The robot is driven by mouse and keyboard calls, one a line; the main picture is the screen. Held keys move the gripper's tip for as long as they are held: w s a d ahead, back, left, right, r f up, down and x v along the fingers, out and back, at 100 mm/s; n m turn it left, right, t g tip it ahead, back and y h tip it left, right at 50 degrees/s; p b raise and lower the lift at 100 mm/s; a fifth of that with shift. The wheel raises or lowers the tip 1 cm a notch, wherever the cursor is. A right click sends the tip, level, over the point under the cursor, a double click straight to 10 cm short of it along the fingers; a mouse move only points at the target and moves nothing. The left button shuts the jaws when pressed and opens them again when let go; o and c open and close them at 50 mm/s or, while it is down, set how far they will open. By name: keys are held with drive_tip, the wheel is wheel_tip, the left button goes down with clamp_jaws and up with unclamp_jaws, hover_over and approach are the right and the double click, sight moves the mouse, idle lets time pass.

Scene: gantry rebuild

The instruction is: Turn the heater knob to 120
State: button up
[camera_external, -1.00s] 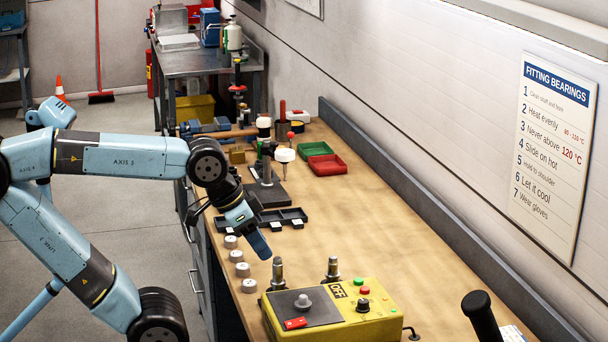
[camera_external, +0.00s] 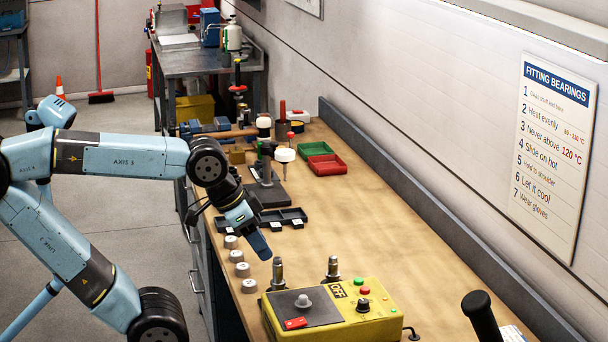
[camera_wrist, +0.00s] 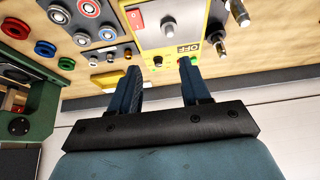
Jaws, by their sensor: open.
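The heater is a yellow box (camera_external: 388,326) at the front of the bench, with a grey top plate and a sign reading OFF (camera_external: 338,291). Its dark knob (camera_external: 363,305) sits on the right part of the top, beside a red and a green button. In the wrist view, the yellow heater (camera_wrist: 150,55) is at top centre with the OFF sign (camera_wrist: 188,48). My gripper (camera_external: 264,250) hangs above the bench, behind and left of the heater, apart from the knob. In the wrist view its two blue fingers (camera_wrist: 160,66) are spread, with nothing held.
Two metal posts (camera_external: 278,272) (camera_external: 333,268) stand just behind the heater. Several pale round pieces (camera_external: 242,270) line the bench's left edge. A black tray (camera_external: 285,217) and green and red bins (camera_external: 326,165) lie farther back. The bench right of centre is clear.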

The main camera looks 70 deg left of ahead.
drive_tip(key=shift+o, duration=0.7)
drive_tip(key=shift+w+r, duration=0.1)
drive_tip(key=shift+w, duration=0.05)
drive_tip(key=n+g, duration=0.6)
drive_tip(key=n, duration=2.4)
hover_over(364, 300)
drive_tip(key=f, duration=0.2)
wheel_tip(364, 300, down, 14)
drive_tip(key=shift+d+r, duration=0.1)
drive_tip(key=shift+r, duration=0.15)
drive_tip(key=shift+c, duration=0.2)
drive_tip(key=c, duration=1)
